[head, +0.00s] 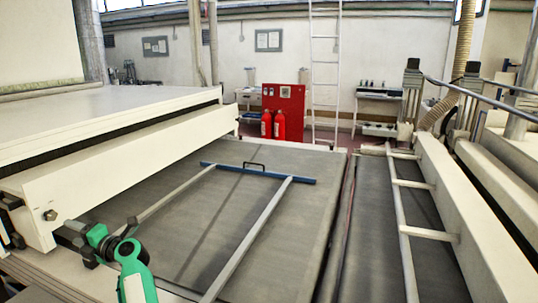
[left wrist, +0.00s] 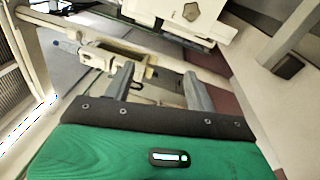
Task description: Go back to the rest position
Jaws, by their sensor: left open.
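My left gripper (head: 70,240) is at the lower left of the head view, beside the near end of the cream side beam of the machine. Its green and black wrist shows at the end of my green arm link. In the left wrist view its two grey fingers (left wrist: 156,82) stand apart with nothing between them. Cream machine parts lie beyond the fingers. I cannot tell how far the fingertips are from those parts. My right gripper is not in view.
A cream machine with a long side beam (head: 140,158) stands close on the left. A blue bar (head: 258,174) with grey rods lies over the dark belt (head: 190,238). A cream rail (head: 475,225) runs along the right. Red extinguishers (head: 279,125) stand at the back.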

